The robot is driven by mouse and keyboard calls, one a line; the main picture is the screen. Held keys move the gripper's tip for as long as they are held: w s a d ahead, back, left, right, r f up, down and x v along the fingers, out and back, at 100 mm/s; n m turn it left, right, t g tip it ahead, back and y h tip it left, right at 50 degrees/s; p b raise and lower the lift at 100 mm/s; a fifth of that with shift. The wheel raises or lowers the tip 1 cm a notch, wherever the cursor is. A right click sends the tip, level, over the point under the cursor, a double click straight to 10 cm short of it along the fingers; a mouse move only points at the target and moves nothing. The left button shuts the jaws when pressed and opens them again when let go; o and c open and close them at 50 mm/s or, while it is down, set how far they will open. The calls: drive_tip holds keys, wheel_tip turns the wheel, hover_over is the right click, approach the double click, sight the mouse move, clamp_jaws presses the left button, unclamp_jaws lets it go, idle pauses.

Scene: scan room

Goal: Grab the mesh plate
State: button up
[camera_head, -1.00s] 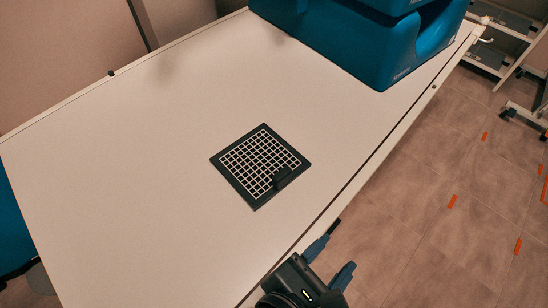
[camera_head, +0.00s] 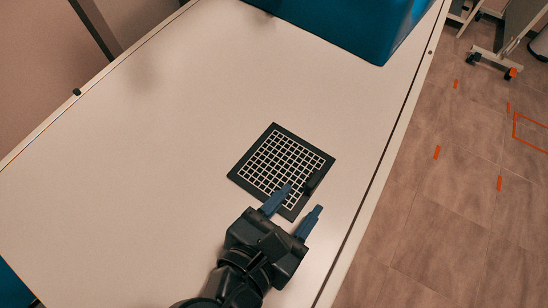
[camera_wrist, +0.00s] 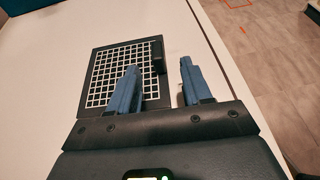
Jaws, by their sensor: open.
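The mesh plate (camera_head: 277,163) is a flat dark square with a white grid, lying on the white table. A small dark raised block, like a handle (camera_head: 313,181), stands at its right edge. The plate also shows in the wrist view (camera_wrist: 104,78), with the block (camera_wrist: 157,53) at its upper right. My gripper (camera_head: 304,198) is open and empty, its two blue fingers apart. In the head view the left finger overlaps the plate's lower corner and the right finger is just off its edge. In the wrist view the block appears ahead, between the finger directions. I cannot tell the fingers' height.
The white table (camera_head: 130,150) is mostly clear around the plate. A large blue machine (camera_head: 350,25) stands on its far end. The table's right edge runs close to the plate, with tiled floor (camera_head: 440,220) beyond. A wheeled stand (camera_head: 495,60) is at the upper right.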

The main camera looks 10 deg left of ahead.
sight(313, 182)
drive_tip(key=shift+x, duration=3.5)
drive_tip(key=shift+w+a+r, duration=0.1)
drive_tip(key=shift+a+r, duration=0.05)
clamp_jaws()
